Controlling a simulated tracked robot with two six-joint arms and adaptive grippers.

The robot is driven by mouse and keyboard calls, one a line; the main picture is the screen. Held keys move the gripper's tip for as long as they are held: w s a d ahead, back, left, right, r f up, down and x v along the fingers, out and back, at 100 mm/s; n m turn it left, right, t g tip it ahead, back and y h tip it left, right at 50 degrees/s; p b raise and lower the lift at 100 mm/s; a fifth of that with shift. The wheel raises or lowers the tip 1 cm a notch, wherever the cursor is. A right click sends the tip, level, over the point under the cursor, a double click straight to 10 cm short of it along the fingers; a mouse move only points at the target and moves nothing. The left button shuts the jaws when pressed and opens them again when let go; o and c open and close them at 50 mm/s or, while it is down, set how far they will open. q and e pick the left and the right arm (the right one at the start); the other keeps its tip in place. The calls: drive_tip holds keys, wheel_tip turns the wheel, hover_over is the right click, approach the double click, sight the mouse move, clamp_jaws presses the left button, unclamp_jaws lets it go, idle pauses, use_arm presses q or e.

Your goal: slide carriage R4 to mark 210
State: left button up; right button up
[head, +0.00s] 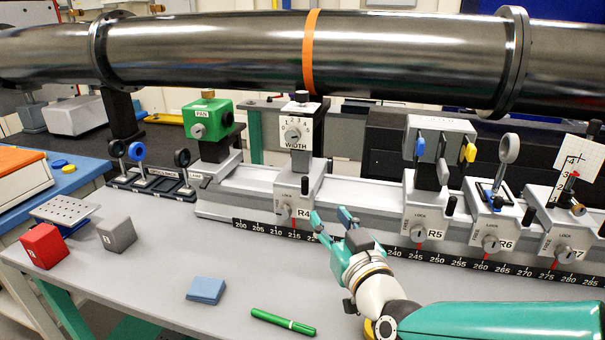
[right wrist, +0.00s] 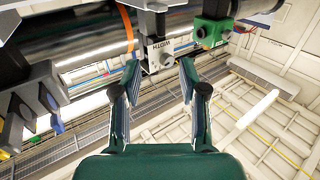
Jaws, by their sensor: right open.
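Carriage R4 (head: 297,192) is a grey block on the rail and carries the white WIDTH box (head: 300,132). Its red pointer is at about 215 on the black scale (head: 258,226). Mark 210 is just left of the pointer. R4 has a FREE/LOCK knob (head: 284,208) on its front and a black post at its right. My right gripper (head: 330,216) is open and empty, in front of the rail just right of R4. In the right wrist view the WIDTH box (right wrist: 159,52) shows beyond the open fingers (right wrist: 160,76). My left gripper is not in view.
Carriage R5 (head: 424,205) stands farther right on the rail, then R6 (head: 492,220). The green PAN box (head: 207,120) is to the left. A steel pipe (head: 220,50) crosses above. A green marker (head: 283,321) and blue block (head: 206,290) lie on the table.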

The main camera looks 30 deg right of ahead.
sight(306, 185)
drive_tip(key=p+x, duration=0.3)
drive_tip(key=x, duration=1.1)
drive_tip(key=shift+w+f+p, duration=0.1)
drive_tip(key=shift+w+p, duration=0.2)
drive_tip(key=shift+p, duration=0.05)
clamp_jaws()
